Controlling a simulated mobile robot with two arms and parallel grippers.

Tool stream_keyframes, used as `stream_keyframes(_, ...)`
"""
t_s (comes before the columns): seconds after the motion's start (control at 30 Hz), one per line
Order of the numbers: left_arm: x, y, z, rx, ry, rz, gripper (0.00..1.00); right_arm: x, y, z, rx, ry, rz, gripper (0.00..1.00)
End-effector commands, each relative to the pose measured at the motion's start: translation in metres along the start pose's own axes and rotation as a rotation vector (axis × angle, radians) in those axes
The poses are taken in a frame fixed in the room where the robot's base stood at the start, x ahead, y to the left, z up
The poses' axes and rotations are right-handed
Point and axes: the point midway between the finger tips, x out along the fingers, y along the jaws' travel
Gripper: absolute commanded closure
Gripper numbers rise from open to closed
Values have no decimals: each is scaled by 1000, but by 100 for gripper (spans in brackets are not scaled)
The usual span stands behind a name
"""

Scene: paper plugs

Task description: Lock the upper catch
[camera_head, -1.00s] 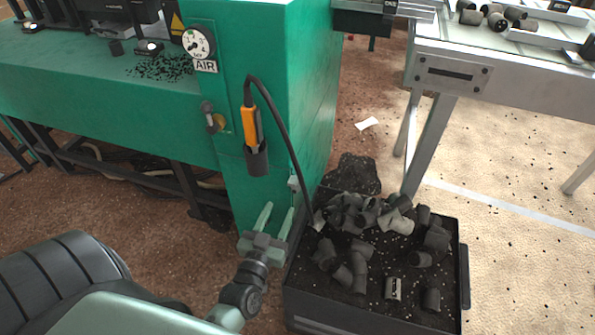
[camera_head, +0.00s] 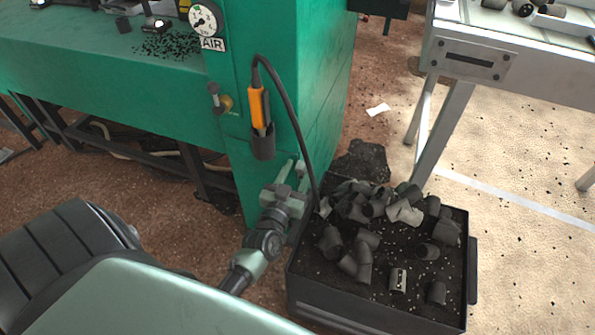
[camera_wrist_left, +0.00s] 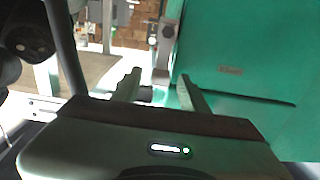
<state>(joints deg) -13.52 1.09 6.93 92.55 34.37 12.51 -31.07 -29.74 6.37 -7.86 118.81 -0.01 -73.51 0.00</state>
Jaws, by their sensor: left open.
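My left gripper (camera_head: 293,168) is open, its two fingers pointing at the right edge of the green cabinet (camera_head: 240,165) below the orange-handled tool. In the left wrist view the open fingers (camera_wrist_left: 160,79) are apart, with nothing held between them. A grey metal catch (camera_wrist_left: 164,48) with a round knob shows just beyond them at the edge of the green panel (camera_wrist_left: 240,65). I cannot tell whether it is the upper one or whether the fingers touch it. In the head view my gripper hides the catch. My right gripper is not in view.
A black cable hangs from the orange tool (camera_head: 259,108) past my gripper. A dark tray (camera_head: 375,318) of black plugs stands close on the right. A valve (camera_head: 222,101) projects from the cabinet front. A metal table (camera_head: 468,57) stands at right.

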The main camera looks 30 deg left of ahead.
Motion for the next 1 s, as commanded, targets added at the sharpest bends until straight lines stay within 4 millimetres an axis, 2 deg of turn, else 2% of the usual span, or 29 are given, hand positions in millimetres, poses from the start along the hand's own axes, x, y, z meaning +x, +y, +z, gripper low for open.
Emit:
stream_keyframes(0.07,0,0,0,0,0,0,56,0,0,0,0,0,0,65)
stream_keyframes(0.13,0,0,0,0,0,0,70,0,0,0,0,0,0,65)
stream_keyframes(0.23,0,0,0,0,1,0,98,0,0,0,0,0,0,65)
stream_keyframes(0.27,0,0,0,0,1,0,100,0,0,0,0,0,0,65)
stream_keyframes(0.67,0,-3,-1,-54,1,1,100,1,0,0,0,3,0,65)
stream_keyframes(1.0,0,-17,2,-298,0,1,100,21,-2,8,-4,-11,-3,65)
